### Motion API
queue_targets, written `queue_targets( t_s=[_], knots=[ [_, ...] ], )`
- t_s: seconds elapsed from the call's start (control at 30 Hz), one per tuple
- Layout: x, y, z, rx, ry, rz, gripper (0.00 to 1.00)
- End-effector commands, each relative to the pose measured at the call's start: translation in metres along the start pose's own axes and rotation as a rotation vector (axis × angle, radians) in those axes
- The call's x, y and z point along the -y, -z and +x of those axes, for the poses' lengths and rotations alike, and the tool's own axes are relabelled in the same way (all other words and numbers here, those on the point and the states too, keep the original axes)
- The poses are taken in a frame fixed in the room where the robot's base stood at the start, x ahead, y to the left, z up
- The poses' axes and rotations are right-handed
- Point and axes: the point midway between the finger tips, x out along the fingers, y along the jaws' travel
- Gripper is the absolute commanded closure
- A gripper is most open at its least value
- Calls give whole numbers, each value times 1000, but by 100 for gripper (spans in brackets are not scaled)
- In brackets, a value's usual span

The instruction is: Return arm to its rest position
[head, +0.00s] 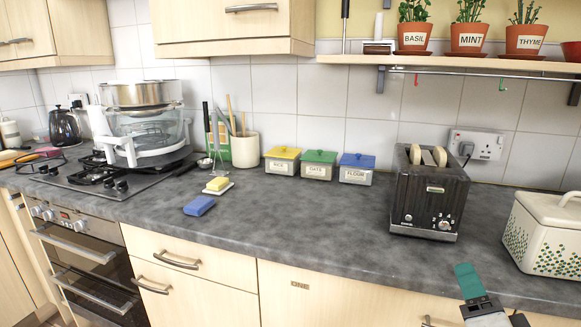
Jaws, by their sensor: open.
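My gripper (488,302) shows at the bottom right, in front of the counter's front edge. One teal-tipped finger points up and a dark part shows to its right. The jaws are open and I see nothing held between them. Most of my arm is outside the picture. The grey counter (300,225) runs behind the gripper.
A black toaster (428,195) with bread and a dotted white bread bin (548,232) stand behind the gripper. A blue sponge (199,205), a yellow block on a white dish (217,187) and three lidded boxes (319,166) stand left. The middle counter is clear.

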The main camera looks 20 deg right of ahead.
Motion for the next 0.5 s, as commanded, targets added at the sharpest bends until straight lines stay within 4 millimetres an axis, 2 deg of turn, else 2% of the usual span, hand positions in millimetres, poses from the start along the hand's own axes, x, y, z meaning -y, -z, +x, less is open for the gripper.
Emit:
queue_targets(
  t_s=[0.1, 0.33, 0.43, 0.5],
  knots=[
    [16, 8, 11, 20, 26, -62, 48],
    [44, 12, 33, 106, 67, -252, 48],
    [50, 8, 41, 180, 68, -396, 48],
    [46, 0, 44, 252, 56, -511, 48]
  ],
)
